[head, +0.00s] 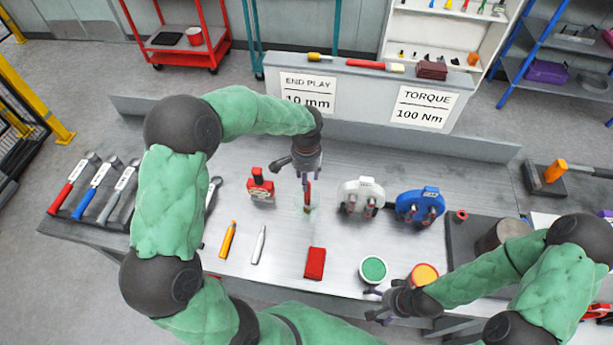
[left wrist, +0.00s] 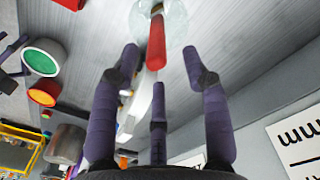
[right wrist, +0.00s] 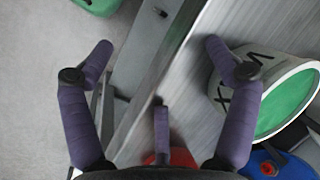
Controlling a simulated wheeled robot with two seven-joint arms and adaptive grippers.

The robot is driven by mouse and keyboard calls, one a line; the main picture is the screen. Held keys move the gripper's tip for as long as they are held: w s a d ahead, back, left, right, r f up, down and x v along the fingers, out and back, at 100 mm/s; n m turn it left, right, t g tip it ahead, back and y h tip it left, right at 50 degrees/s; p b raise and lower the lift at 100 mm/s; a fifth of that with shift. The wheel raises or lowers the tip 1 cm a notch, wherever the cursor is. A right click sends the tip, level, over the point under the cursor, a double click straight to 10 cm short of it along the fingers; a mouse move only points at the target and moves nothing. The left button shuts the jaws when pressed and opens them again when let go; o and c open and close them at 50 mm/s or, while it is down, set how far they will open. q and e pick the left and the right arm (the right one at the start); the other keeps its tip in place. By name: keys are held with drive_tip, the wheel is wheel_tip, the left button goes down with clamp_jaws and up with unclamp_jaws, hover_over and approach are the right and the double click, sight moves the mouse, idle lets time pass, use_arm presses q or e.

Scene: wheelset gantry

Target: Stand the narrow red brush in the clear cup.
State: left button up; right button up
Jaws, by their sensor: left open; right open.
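The narrow red brush (head: 308,192) stands roughly upright, its lower end in the clear cup (head: 306,209) in the middle of the bench. In the left wrist view the red handle (left wrist: 156,42) points towards the camera, with the round clear cup (left wrist: 176,22) around its far end. My left gripper (head: 305,178) is just above the cup by the brush's top, its fingers (left wrist: 162,62) spread on either side of the handle and apart from it. My right gripper (head: 374,303) is open and empty at the front edge of the bench, near the green-topped can (head: 373,269).
A red block (head: 315,263), an orange tool (head: 228,240) and a silver tool (head: 259,245) lie in front of the cup. A red device (head: 260,187) stands left of it; white (head: 362,194) and blue (head: 420,205) gauges stand right. A yellow-topped can (head: 424,274) is by my right arm.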

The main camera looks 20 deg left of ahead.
use_arm(q)
drive_tip(key=shift+r, duration=3.85)
use_arm(e)
drive_tip(key=shift+s+a, duration=0.1)
drive_tip(key=shift+s, duration=0.6)
drive_tip(key=shift+w, duration=0.15)
use_arm(q)
drive_tip(key=shift+r, duration=0.1)
